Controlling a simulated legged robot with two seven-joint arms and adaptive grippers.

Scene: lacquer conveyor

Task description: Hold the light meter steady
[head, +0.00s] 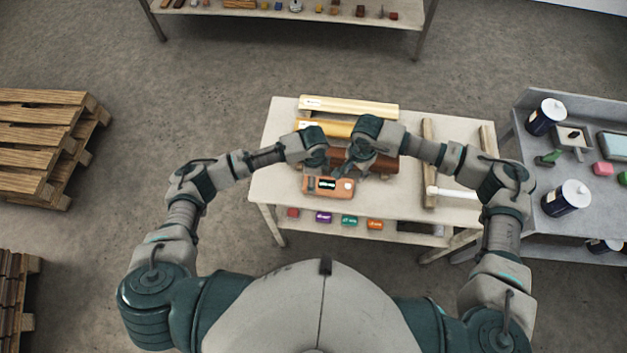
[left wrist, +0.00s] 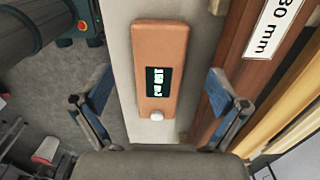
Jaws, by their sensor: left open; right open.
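The light meter is an orange-brown box (head: 328,187) with a dark display and a pale round knob. It lies flat near the front edge of the white table (head: 262,185). In the left wrist view the light meter (left wrist: 161,55) lies between the spread fingers of my left gripper (left wrist: 160,108), which is open and touches neither side of it that I can see. In the head view my left gripper (head: 318,168) is above and just behind the meter. My right gripper (head: 362,168) is open, to the right of the meter, over the brown wooden piece; its fingertips are hard to make out.
Yellow and brown wooden pieces (head: 350,108) lie behind the meter. A lower shelf holds several small coloured blocks (head: 350,221). A grey bench (head: 545,170) with dark cans (head: 566,197) stands at the right. Pallets (head: 45,140) lie on the floor at left.

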